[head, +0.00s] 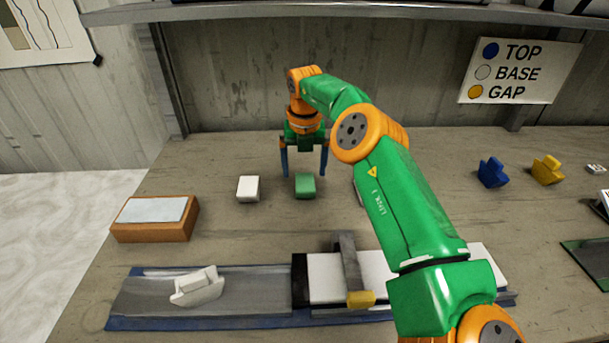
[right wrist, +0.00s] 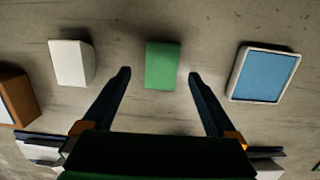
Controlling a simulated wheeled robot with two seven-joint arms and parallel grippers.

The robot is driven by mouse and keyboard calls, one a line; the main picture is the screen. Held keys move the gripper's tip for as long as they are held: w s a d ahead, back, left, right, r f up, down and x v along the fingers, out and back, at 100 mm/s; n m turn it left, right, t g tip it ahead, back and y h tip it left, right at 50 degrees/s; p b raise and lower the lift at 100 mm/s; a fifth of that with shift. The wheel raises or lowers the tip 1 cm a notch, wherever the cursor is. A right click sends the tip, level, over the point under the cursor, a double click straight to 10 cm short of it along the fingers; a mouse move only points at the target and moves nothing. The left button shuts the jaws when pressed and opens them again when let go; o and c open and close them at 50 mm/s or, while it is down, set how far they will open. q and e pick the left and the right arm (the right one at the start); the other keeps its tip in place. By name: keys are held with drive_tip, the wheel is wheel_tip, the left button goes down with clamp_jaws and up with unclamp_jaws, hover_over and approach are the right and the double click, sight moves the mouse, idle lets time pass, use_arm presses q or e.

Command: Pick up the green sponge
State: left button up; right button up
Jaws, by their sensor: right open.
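The green sponge (head: 305,186) is a small block lying on the table, right of a white block. In the right wrist view the sponge (right wrist: 163,65) lies between the lines of the two fingers, just beyond their tips. My right gripper (head: 304,174) points down with its fingers apart, one on each side of the sponge in the head view. It also shows open and empty in the right wrist view (right wrist: 158,75). I cannot tell how high the fingertips are above the table. My left gripper is not in view.
A white block (head: 248,189) lies left of the sponge. A blue-topped pad (right wrist: 264,75) lies on its other side, mostly hidden by my arm in the head view. A brown box (head: 155,229) stands at left. A long tray (head: 220,322) lies in front. A shelf (head: 330,13) spans the back.

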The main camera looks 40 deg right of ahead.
sight(305, 181)
wheel_tip(305, 181, down, 4)
drive_tip(key=b, duration=0.3)
drive_tip(key=shift+s+d+f, duration=0.1)
drive_tip(key=shift+w+d+f, duration=0.15)
drive_tip(key=shift+w+f, duration=0.05)
drive_tip(key=shift+f, duration=0.3)
drive_tip(key=shift+w+f, duration=0.1)
drive_tip(key=shift+w, duration=0.05)
drive_tip(key=shift+s+r, duration=0.2)
drive_tip(key=c, duration=1.4)
drive_tip(key=shift+p, duration=0.3)
